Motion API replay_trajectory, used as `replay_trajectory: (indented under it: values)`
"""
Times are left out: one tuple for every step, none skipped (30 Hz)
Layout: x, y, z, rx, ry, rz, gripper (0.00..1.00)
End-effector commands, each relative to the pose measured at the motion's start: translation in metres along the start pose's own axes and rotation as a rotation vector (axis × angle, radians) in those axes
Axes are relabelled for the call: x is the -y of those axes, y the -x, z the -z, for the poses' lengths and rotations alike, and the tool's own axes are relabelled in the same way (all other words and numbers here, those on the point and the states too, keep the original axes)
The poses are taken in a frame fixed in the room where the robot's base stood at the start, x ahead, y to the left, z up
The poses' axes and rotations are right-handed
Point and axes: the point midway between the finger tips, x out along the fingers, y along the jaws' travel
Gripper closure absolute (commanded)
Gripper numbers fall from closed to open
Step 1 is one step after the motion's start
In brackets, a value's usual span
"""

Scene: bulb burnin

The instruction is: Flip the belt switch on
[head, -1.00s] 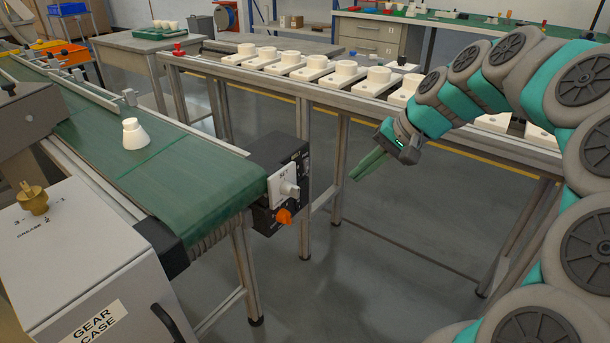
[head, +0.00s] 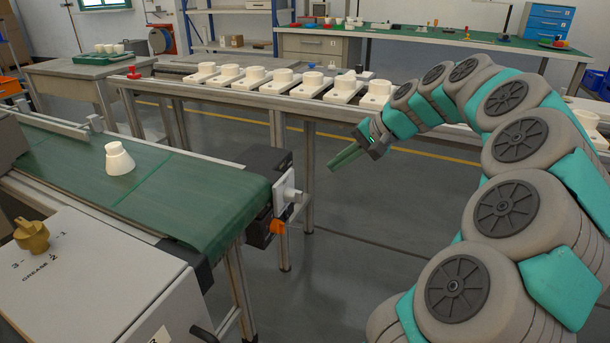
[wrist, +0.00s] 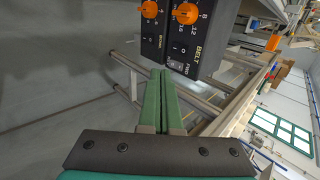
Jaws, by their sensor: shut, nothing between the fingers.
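The belt's control is a black box (wrist: 203,42) marked BELT in the wrist view, with an orange knob (wrist: 187,13) and a small grey switch (wrist: 177,62) near the FWD mark. Which way the switch is set is too small to tell. In the head view a dark box (head: 268,160) sits at the near right end of the green conveyor belt (head: 190,195), with a white plate and knob (head: 288,193) and an orange knob (head: 277,228). My gripper (head: 334,168) is shut and empty, to the right of this box. Its green fingers (wrist: 161,75) point toward the boxes, apparently apart from them.
A second black box (wrist: 152,36) with its own orange knob stands beside the BELT box. A white cone-shaped part (head: 119,160) stands on the belt. A long bench (head: 245,97) with several white holders is behind. A grey cabinet (head: 95,285) stands front left. The floor below my gripper is clear.

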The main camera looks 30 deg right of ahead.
Motion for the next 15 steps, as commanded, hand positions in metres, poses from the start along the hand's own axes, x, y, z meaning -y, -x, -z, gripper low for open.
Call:
replay_trajectory:
  values:
    - [0.000, -0.004, 0.000, 0.002, 0.000, 0.000, 1.00]
    - [0.000, -0.007, 0.000, 0.002, 0.000, 0.000, 1.00]
    - [0.000, -0.012, -0.001, 0.002, 0.000, -0.001, 1.00]
    - [0.000, -0.016, -0.001, 0.003, 0.000, -0.001, 1.00]
    - [0.000, -0.021, -0.001, 0.004, 0.000, -0.001, 1.00]
    - [0.000, -0.028, -0.001, 0.005, 0.000, -0.001, 1.00]
    - [0.000, -0.033, -0.001, 0.004, 0.000, -0.001, 1.00]
    - [0.001, -0.039, -0.001, 0.003, 0.000, -0.001, 1.00]
    - [0.000, -0.048, -0.001, 0.004, 0.001, -0.001, 1.00]
    - [0.000, -0.054, -0.002, 0.007, 0.001, -0.002, 1.00]
    - [0.000, -0.061, -0.002, 0.009, 0.001, -0.002, 1.00]
    - [0.000, -0.069, -0.002, 0.007, 0.000, -0.002, 1.00]
    - [0.000, -0.075, -0.002, 0.006, 0.000, -0.002, 1.00]
    - [0.000, -0.080, -0.002, 0.006, 0.000, -0.002, 1.00]
    - [0.000, -0.088, -0.002, 0.007, -0.001, -0.002, 1.00]
